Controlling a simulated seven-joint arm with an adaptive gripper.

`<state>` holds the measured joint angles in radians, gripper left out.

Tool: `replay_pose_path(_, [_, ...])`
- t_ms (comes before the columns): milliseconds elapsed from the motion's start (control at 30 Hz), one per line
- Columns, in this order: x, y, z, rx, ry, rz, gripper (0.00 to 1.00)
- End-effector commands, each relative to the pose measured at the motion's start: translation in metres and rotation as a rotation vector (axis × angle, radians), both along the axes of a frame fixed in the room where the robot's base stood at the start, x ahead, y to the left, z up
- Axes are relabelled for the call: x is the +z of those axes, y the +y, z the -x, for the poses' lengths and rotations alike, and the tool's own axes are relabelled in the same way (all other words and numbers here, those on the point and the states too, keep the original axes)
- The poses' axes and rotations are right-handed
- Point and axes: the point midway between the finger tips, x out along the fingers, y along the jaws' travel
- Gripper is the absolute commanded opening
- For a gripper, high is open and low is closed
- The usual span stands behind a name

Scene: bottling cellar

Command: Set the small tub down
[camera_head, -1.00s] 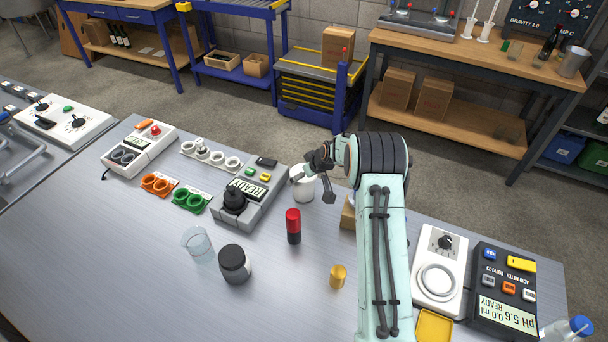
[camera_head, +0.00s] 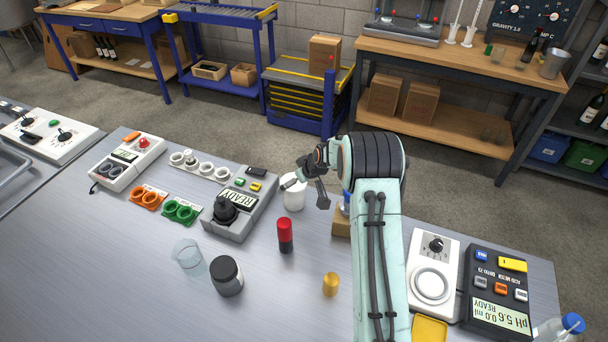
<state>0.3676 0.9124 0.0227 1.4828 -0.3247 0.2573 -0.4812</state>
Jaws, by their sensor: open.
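The small tub is most likely the white tub (camera_head: 293,197), which appears upright on the grey bench, just right of the grey READY device. My gripper (camera_head: 304,194) is at the tub, with its fingers spread apart. One finger overlaps the tub's upper part in the picture and the other is to its right. I see nothing held between them. Whether a finger touches the tub cannot be told from this angle. Part of the tub's rim is hidden by the gripper.
Near the tub stand a red and black cylinder (camera_head: 285,236), a dark jar (camera_head: 226,275), a clear beaker (camera_head: 188,254) and a yellow cylinder (camera_head: 330,284). The READY device (camera_head: 238,210) is close on the left. A cardboard box (camera_head: 341,224) is partly behind my arm. The front left bench is clear.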

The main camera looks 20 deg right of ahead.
Motion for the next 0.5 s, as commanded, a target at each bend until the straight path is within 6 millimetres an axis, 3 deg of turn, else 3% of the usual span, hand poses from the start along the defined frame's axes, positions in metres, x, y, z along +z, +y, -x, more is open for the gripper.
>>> replay_pose_path(300, [0.061,-0.012,0.037,-0.002,-0.003,0.001,1.0])
replay_pose_path(500, [0.079,-0.015,0.049,-0.001,-0.001,0.0,1.0])
